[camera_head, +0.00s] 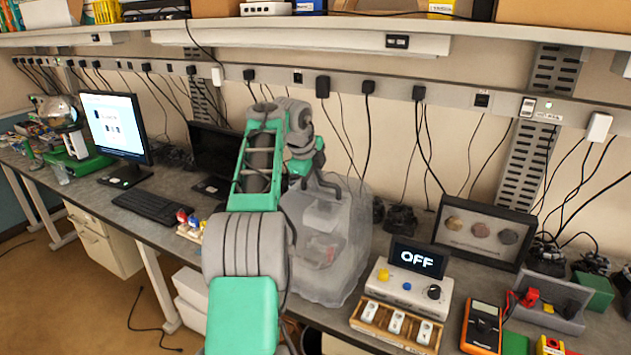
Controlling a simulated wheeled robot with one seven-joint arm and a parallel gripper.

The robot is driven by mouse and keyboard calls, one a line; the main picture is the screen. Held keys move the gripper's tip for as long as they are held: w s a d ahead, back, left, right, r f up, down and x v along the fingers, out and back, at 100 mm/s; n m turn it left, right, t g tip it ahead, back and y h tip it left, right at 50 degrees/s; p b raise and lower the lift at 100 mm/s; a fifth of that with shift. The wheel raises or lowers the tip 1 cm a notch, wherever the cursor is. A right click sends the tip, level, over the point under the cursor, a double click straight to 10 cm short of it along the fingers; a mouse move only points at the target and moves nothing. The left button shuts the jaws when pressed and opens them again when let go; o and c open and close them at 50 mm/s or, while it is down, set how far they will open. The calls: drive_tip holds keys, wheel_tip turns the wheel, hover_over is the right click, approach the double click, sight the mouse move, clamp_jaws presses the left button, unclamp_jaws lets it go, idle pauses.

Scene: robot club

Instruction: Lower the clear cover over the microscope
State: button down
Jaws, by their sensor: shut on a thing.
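The clear cover (350,255) is a large, cloudy see-through hood, upright at the bench middle, right of my arm. Pale, blurred shapes show through its front; I cannot tell whether they are the microscope, and no microscope is plainly visible elsewhere. My gripper (318,176) is at the top of the cover and shut on it, with its fingertips partly hidden by the wrist. My green and grey arm hides the cover's left side. I cannot tell whether the cover's lower edge touches the bench.
A control box with an "OFF" display (409,284), a wooden tray of white switches (395,325) and an orange multimeter (481,327) stand right of the cover. A framed panel (484,231) is behind them. A monitor (113,125) and keyboard (153,207) are left. Cables hang behind; a shelf (330,40) runs above.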

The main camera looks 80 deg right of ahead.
drive_tip(key=shift+f+b, duration=0.6)
drive_tip(key=shift+f, duration=0.2)
drive_tip(key=shift+a, duration=0.1)
drive_tip(key=c, duration=1.3)
unclamp_jaws()
